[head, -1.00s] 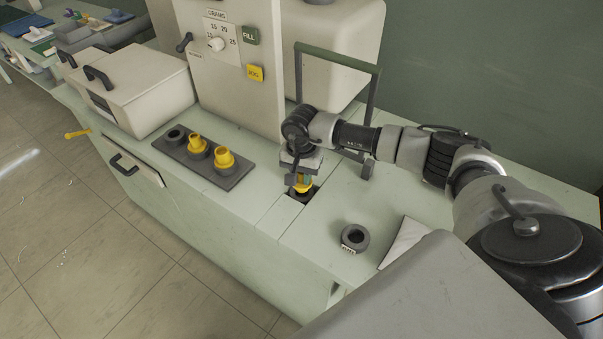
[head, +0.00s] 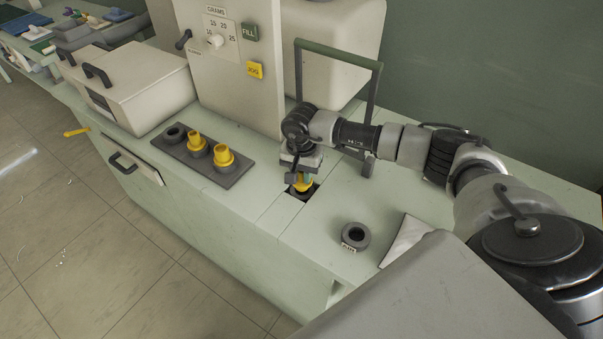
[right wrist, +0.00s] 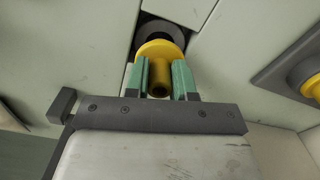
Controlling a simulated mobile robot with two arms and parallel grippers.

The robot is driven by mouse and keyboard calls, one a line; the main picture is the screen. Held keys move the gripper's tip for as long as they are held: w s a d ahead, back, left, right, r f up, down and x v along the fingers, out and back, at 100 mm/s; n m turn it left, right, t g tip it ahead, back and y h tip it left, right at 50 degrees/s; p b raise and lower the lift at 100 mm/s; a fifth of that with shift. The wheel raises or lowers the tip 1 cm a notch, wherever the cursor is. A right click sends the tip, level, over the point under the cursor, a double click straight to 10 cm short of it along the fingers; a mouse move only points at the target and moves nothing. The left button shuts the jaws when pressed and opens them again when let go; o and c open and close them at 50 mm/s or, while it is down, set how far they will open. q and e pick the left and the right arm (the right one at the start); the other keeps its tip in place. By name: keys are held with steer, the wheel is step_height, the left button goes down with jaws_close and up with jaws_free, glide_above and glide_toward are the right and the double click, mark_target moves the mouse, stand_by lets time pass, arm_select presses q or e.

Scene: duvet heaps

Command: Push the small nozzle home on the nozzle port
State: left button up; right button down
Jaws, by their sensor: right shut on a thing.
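The small nozzle is a yellow piece with a wide flange and a narrow tube (right wrist: 159,82). My right gripper (right wrist: 159,80) is shut on it, with a green finger on each side of the tube. In the head view the nozzle (head: 302,186) shows just below my right gripper (head: 301,178). The nozzle port is a dark ring (right wrist: 152,28) in a square recess of the counter. The flange overlaps the near part of the ring in the right wrist view. I cannot tell whether the nozzle touches the port or how deep it sits. My left gripper is not in view.
A dark rack (head: 231,181) left of the port holds two yellow nozzles (head: 223,155) and an empty socket. A loose grey ring (head: 355,235) lies on the counter to the right. A tall cream machine (head: 225,75) and a green-topped frame (head: 340,55) stand behind.

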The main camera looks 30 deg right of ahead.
mark_target(301, 180)
steer(key=shift+b, duration=0.45)
stand_by(1.0)
steer(key=shift+f+b, duration=1.7)
steer(key=shift+f, duration=0.05)
steer(key=c, duration=0.9)
jaws_free()
steer(key=shift+o, duration=0.2)
step_height(301, 180, up, 11)
steer(key=shift+f+b, duration=0.1)
steer(key=shift+b, duration=0.4)
